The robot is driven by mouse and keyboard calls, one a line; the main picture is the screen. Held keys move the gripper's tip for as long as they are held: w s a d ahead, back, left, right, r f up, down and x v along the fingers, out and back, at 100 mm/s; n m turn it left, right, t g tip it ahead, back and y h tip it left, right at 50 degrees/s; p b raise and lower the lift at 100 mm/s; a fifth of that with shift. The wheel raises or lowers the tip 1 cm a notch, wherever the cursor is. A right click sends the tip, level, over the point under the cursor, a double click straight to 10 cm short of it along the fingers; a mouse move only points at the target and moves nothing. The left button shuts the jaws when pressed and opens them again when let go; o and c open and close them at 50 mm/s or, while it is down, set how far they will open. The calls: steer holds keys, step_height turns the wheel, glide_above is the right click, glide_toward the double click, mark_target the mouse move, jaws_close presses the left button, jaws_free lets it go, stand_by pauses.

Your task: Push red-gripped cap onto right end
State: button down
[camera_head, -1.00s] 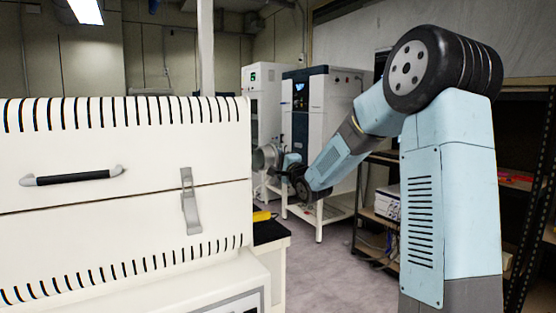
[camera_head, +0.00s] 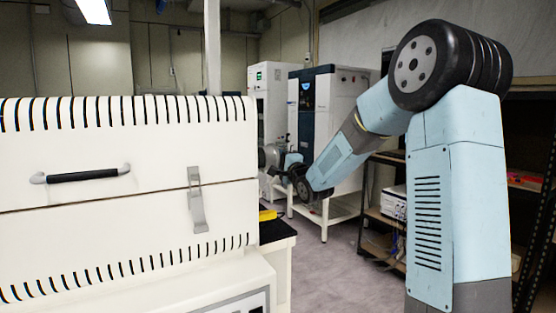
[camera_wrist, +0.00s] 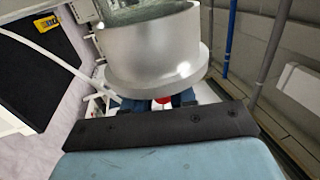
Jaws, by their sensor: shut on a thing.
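The cap is a round, grey metal piece with a wide flange and fills the upper middle of the wrist view (camera_wrist: 155,50). A bit of its red grip (camera_wrist: 164,99) shows below the flange, between my fingers. My gripper (camera_wrist: 160,103) is shut on that red grip, its fingers mostly hidden. In the head view the cap (camera_head: 268,156) is small, just right of the white furnace (camera_head: 120,185), whose edge seems to cut off part of it. My gripper (camera_head: 292,160) is on the cap's right side. The furnace's right end opening is hidden, so I cannot tell whether the cap touches it.
The furnace front has a black handle (camera_head: 82,175) and a grey latch (camera_head: 196,200). A yellow object (camera_head: 267,215) lies on a black-topped bench (camera_head: 277,231). Tall white cabinets (camera_head: 340,110) stand behind my arm, shelves (camera_head: 388,220) at right. Floor between is clear.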

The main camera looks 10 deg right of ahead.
steer(key=shift+s+g+h, duration=0.1)
steer(key=shift+g+h, duration=0.2)
steer(key=shift+g, duration=0.7)
stand_by(0.4)
steer(key=c, duration=0.8)
jaws_free()
steer(key=shift+c, duration=0.2)
steer(key=shift+s, duration=0.1)
steer(key=v, duration=0.6)
steer(key=shift+s+d, duration=0.15)
steer(key=shift+s, duration=0.2)
